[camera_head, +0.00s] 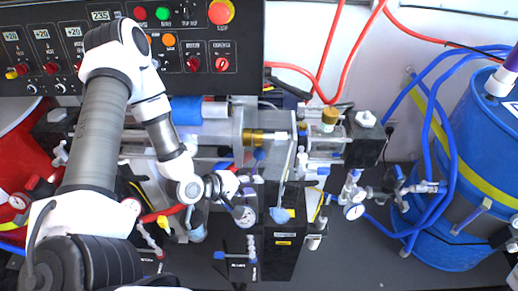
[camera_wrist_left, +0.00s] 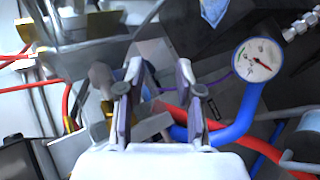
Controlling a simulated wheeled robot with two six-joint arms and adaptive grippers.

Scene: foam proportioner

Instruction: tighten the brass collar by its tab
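A brass collar (camera_head: 256,137) shows in the head view on the clear-walled pump in the middle of the rig. Its tab cannot be made out. My left gripper (camera_head: 228,185) is below and left of the collar, apart from it. In the left wrist view my gripper (camera_wrist_left: 160,92) has its two fingers spread with a gap between them and nothing held. Grey machine parts lie beyond the fingers, and the collar cannot be clearly identified there. My right gripper is not in view.
A pressure gauge (camera_head: 244,216) with a blue hose is close to my left gripper, and a gauge also shows in the wrist view (camera_wrist_left: 257,60). A brass cap (camera_head: 330,116) stands right of the collar. A control panel (camera_head: 180,50) is behind; a blue drum (camera_head: 462,140) stands right.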

